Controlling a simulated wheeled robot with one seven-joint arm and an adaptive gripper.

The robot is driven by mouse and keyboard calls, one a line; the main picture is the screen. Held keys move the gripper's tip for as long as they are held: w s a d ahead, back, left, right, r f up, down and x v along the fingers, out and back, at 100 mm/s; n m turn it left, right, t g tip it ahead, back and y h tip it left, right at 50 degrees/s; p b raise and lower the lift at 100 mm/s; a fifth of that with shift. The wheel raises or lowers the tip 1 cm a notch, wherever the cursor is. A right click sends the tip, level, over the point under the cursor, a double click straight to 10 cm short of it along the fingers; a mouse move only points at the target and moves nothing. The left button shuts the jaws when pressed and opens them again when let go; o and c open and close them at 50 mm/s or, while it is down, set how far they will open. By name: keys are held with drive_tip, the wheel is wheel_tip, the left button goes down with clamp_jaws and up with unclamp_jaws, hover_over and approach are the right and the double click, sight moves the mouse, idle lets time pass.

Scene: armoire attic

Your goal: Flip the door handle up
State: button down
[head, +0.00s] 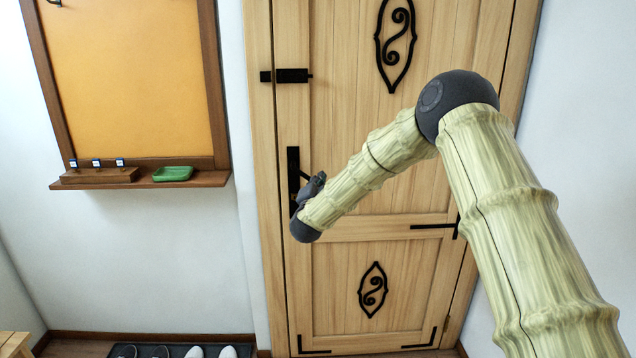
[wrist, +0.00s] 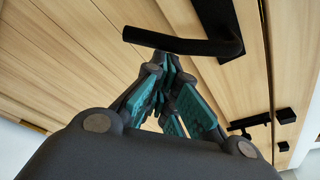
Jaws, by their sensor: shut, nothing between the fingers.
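The black door handle (wrist: 190,44) is a lever on a tall dark plate (wrist: 227,22), fixed to the pale wooden door (head: 355,225). In the head view the plate (head: 293,170) is at the door's left edge, and most of the lever is hidden by my arm or too small to make out. In the wrist view the lever crosses just beyond my fingertips. My gripper (wrist: 170,66) is shut and empty, with its tips close to the lever; I cannot tell whether they touch. In the head view my gripper (head: 314,186) is beside the plate, partly hidden.
A black bolt (head: 291,76) sits higher on the door's left edge. Shoes (head: 194,352) lie on a dark mat below. The wall right of the door is bare.

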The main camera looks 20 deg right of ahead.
drive_tip(key=s+a, duration=0.1)
drive_tip(key=s, duration=1)
drive_tip(key=shift+s+a+r+b, duration=0.3)
drive_tip(key=shift+r, duration=0.15)
drive_tip(key=shift+f, duration=0.15)
